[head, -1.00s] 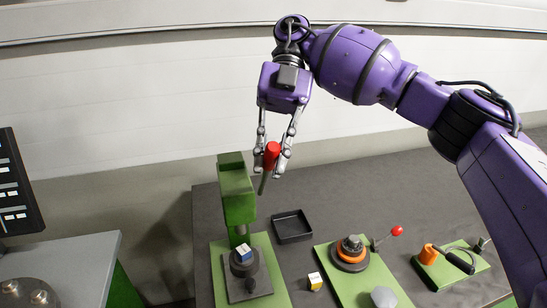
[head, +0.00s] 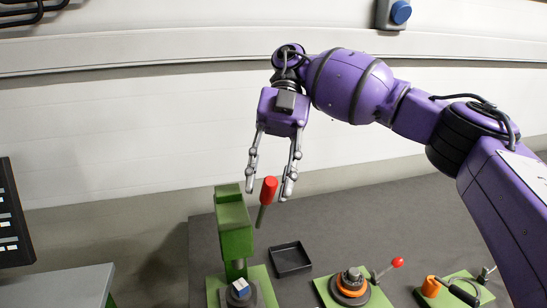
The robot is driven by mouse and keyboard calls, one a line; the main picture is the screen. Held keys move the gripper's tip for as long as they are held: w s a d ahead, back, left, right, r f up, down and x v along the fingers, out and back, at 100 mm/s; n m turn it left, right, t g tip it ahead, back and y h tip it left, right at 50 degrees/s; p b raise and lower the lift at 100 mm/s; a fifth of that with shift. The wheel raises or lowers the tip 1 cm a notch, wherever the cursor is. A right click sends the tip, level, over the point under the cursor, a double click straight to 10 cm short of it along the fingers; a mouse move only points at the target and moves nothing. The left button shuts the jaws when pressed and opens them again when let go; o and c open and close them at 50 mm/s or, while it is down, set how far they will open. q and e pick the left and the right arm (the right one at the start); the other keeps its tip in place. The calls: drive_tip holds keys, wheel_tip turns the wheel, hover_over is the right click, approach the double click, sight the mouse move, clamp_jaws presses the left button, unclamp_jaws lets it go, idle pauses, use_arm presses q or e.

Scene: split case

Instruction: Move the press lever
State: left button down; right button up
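The press lever is a short grey-green rod with a red grip (head: 269,190). It stands up at the right side of the green press column (head: 234,222), leaning slightly right. A small blue and white block (head: 241,287) sits under the press ram on a dark round base. My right gripper (head: 269,192) is above the press, pointing down. Its fingers are wide apart, with the red grip showing between their tips, nearer the right finger. I cannot tell whether a finger touches it. My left gripper is out of view.
A black tray (head: 290,259) lies right of the press. Further right are an orange-ringed fixture (head: 351,285) with a red-knobbed lever (head: 397,262), and an orange clamp (head: 431,287). A grey console (head: 55,288) stands at left. A blue button (head: 400,12) is on the wall.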

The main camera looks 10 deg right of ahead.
drive_tip(key=shift+v, duration=2.75)
